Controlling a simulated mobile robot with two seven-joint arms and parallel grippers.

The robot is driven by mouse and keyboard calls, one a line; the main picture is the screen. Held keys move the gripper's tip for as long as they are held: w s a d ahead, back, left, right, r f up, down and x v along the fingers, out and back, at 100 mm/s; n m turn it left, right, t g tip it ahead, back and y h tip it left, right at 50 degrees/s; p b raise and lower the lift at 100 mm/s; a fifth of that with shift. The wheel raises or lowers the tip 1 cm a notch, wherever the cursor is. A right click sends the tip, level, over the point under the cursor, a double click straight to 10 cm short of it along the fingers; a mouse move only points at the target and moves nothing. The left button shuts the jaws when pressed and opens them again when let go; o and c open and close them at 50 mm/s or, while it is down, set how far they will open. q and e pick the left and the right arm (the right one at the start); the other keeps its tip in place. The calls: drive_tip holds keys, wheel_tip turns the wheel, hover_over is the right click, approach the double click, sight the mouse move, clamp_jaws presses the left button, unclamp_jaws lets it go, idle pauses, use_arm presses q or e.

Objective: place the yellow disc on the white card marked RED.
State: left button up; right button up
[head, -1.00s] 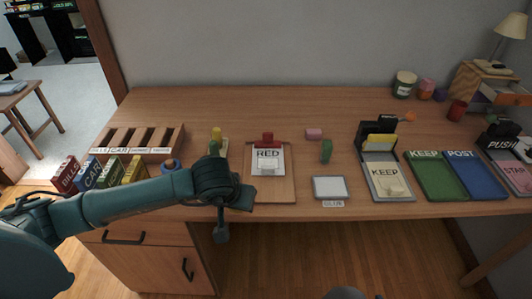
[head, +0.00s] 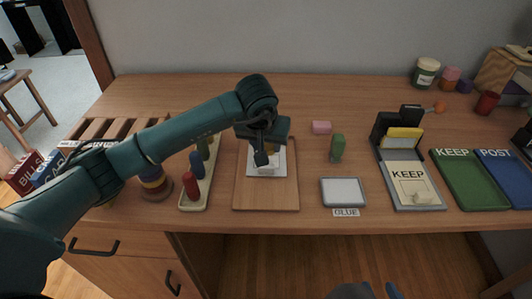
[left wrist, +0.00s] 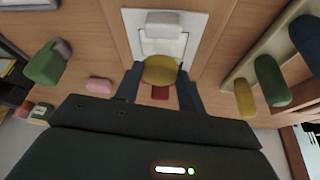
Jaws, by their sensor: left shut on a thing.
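My left gripper (head: 262,157) is shut on the yellow disc (left wrist: 160,70), which sits between its fingertips in the left wrist view. The gripper is over the brown clipboard (head: 250,195) and its white card (head: 284,168). In the left wrist view the disc overlaps the near edge of the white card (left wrist: 191,24); I cannot tell the gap beneath it. The card's RED lettering is hidden behind my gripper in the head view. A small white block (head: 266,168) rests on the card. Part of my right gripper (head: 380,291) shows at the bottom edge, its opening unclear.
The back middle of the desk is clear.

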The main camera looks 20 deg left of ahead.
use_arm(q)
drive_tip(key=shift+f, duration=1.75)
drive_tip(key=shift+f, duration=0.2)
drive_tip(key=o, duration=0.9)
use_arm(e)
drive_tip(key=shift+r, duration=0.2)
use_arm(q)
drive_tip(key=shift+o, duration=0.2)
